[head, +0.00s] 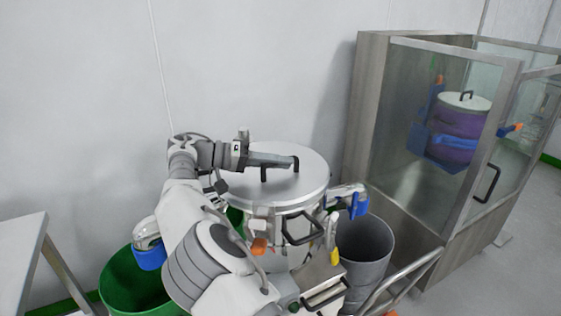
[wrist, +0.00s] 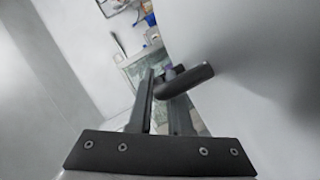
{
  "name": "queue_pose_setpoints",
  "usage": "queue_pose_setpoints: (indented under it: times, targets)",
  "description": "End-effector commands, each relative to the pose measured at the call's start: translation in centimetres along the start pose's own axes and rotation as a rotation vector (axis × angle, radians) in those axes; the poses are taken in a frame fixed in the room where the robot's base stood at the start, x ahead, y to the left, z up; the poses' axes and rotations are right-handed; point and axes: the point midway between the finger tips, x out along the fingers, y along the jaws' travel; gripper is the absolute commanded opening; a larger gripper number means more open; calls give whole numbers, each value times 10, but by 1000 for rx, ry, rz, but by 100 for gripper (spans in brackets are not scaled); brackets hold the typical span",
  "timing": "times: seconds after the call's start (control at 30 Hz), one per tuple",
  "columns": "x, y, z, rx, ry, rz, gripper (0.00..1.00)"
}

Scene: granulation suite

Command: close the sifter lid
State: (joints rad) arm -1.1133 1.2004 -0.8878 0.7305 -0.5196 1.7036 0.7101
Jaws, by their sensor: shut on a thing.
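The sifter lid (head: 305,180) is a round grey metal disc in the head view. It lies flat or nearly flat over the sifter's drum (head: 287,222); I cannot tell whether a gap is left at the rim. My gripper (head: 290,162) reaches in from the left, low over the lid, and is shut on the lid's black handle (head: 264,174). In the wrist view my gripper (wrist: 166,85) has the dark handle bar (wrist: 190,80) at its fingers, and the pale lid (wrist: 255,50) fills the right side. My arm hides part of the sifter's left side.
A green bin (head: 125,285) stands at the lower left and a grey bin (head: 365,250) right of the sifter. A glass-walled cabinet (head: 400,120) stands at the right, with its door handle (head: 487,184) facing forward. A table (head: 20,250) is at the left edge.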

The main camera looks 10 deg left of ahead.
Motion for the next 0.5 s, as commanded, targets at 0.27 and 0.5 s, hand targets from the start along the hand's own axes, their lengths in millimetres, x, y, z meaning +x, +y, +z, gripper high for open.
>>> queue_pose_setpoints:
  times: [0.27, 0.5]
  targets:
    - [-1, -1, 1, -1, -1, -1, 47]
    - [-1, 0, 1, -1, 0, -1, 47]
